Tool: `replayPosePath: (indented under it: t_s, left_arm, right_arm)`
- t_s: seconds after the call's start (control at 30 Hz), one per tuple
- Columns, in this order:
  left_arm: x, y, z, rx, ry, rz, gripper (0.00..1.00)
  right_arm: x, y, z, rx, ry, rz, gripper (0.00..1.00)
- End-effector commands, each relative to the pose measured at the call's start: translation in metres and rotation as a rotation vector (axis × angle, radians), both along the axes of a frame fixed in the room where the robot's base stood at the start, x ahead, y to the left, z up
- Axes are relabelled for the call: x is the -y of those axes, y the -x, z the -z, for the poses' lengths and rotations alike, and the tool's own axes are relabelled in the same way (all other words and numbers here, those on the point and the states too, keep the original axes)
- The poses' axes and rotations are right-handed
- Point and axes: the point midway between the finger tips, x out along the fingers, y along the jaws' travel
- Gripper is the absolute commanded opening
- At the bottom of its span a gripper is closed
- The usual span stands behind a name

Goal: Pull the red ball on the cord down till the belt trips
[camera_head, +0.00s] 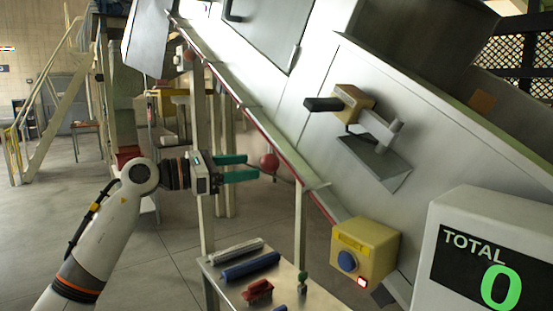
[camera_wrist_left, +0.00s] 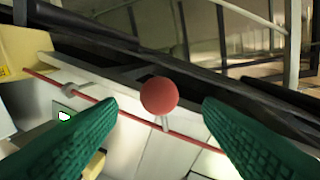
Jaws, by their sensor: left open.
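The red ball (camera_head: 268,162) hangs beside the tilted machine's edge, just past my left gripper's fingertips. My left gripper (camera_head: 258,168) has green fingers and is open. In the left wrist view the red ball (camera_wrist_left: 159,96) shows ahead and between the two fingers (camera_wrist_left: 160,115), with a gap on both sides; I see no contact. The red cord (camera_wrist_left: 100,103) runs slantwise behind the ball in that view. In the head view a thin red line (camera_head: 240,100) follows the machine's lower edge. My right gripper is not in view.
A yellow box with a blue button (camera_head: 347,261) sits at the machine's lower end. A small table (camera_head: 213,268) below my gripper holds blue and grey rolls and a red item. A TOTAL display (camera_head: 490,255) reads 0 at the right. Upright posts stand close behind my left gripper.

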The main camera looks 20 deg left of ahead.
Motion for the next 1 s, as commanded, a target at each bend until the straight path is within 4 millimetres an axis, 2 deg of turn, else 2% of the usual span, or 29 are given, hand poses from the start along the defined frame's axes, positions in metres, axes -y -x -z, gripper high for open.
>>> replayPosePath:
  t_s: [0.03, 0.2, 0.4, 0.83, 1.0]
  left_arm:
    - [0.010, -0.007, -0.005, -0.002, 0.004, 0.004, 0.60]
    - [0.035, -0.030, -0.005, -0.003, 0.004, 0.002, 0.60]
    - [0.056, -0.049, -0.002, -0.003, 0.005, 0.001, 0.60]
    - [0.063, -0.056, 0.000, -0.002, 0.003, -0.001, 0.60]
    - [0.063, -0.055, 0.000, -0.002, 0.004, -0.001, 0.34]
  right_arm:
    - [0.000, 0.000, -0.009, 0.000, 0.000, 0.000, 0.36]
    - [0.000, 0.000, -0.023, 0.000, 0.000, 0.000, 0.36]
    - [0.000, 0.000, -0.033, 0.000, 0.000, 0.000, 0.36]
    - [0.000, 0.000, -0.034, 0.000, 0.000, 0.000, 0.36]
    - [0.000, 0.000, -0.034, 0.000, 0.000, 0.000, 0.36]
